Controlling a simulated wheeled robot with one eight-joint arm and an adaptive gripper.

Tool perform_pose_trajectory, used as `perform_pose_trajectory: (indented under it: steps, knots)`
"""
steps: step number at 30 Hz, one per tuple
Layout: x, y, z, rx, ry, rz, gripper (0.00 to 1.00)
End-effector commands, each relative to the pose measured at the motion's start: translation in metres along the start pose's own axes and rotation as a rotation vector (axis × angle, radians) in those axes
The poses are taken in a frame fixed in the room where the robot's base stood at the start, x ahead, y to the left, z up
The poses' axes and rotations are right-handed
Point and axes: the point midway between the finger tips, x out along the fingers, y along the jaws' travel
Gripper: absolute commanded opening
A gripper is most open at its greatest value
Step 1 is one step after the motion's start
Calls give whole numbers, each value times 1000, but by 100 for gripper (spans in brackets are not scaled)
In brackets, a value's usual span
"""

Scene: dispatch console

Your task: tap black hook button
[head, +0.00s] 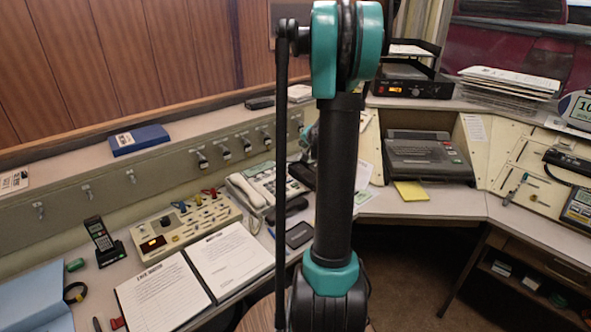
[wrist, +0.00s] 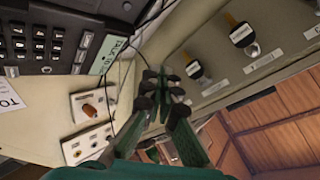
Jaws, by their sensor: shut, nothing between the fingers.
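I cannot clearly pick out a black hook button in either view. In the wrist view, my gripper (wrist: 160,76) is shut and empty, with its dark fingertips close together near a thin dark cord. A dark keypad device (wrist: 60,50) with a green label lies to the left of the fingertips, apart from them. In the head view, a pale desk telephone (head: 262,188) stands on the left desk, partly beside my arm. My upright arm covers the middle of that view and hides part of the desk; the fingertips cannot be made out there.
In the wrist view, a panel with hook-like switches (wrist: 242,35) is at the upper right, and a socket plate (wrist: 94,102) is at the left. In the head view, a button box (head: 185,227), an open binder (head: 190,280), a cordless phone (head: 104,241) and a typewriter-like machine (head: 425,157) crowd the desk.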

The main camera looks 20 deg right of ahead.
Motion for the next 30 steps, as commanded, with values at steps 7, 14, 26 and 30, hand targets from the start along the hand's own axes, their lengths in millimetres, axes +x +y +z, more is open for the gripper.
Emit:
perform_pose_trajectory:
  steps: [7, 14, 26, 30]
  knots:
    - [1, 0, -1, 3, 2, -1, 0]
    - [4, 3, 2, 2, 1, -1, 0]
    - [38, 27, 26, 0, 1, -1, 0]
    - [50, 35, 34, 1, 1, -1, 0]
